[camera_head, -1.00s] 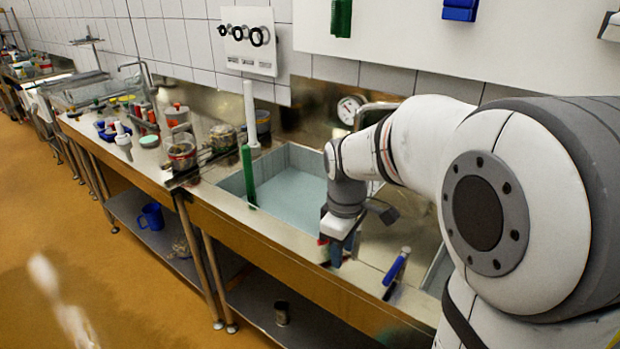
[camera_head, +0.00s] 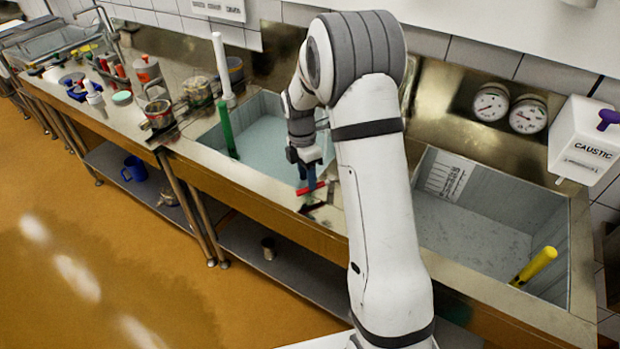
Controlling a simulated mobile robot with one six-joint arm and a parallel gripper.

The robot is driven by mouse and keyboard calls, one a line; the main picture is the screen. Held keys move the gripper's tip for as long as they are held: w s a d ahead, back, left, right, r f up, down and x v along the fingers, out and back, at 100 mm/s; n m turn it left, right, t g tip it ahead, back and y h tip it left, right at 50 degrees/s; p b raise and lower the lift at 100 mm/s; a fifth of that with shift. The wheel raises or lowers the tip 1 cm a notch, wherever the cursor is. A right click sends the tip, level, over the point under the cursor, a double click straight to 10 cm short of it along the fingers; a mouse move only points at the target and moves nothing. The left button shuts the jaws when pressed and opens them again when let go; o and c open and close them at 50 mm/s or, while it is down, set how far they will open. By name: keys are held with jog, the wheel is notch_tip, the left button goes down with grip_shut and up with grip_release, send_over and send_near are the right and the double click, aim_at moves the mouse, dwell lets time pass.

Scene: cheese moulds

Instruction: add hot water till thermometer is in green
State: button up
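My gripper (camera_head: 306,178) points down over the front rim between the two sinks. A red bar-shaped thing (camera_head: 312,188) shows at its tips; whether the fingers are shut on it is too small to tell. The left sink (camera_head: 262,125) holds pale bluish water, and my arm hides its right part. Two round dial gauges with red marks, the left one (camera_head: 490,102) and the right one (camera_head: 528,114), are on the wall behind. I cannot read their needles or see any green zone.
A green stick (camera_head: 228,132) and a white upright tube (camera_head: 221,65) stand at the left sink. A yellow handle (camera_head: 535,265) leans in the right sink. A white box marked CAUSTIC (camera_head: 584,145) hangs at right. Jars and tools crowd the left counter.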

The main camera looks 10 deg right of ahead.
jog(key=shift+s+f, duration=0.25)
jog(key=shift+f, duration=0.8)
grip_shut()
jog(key=shift+d, duration=0.15)
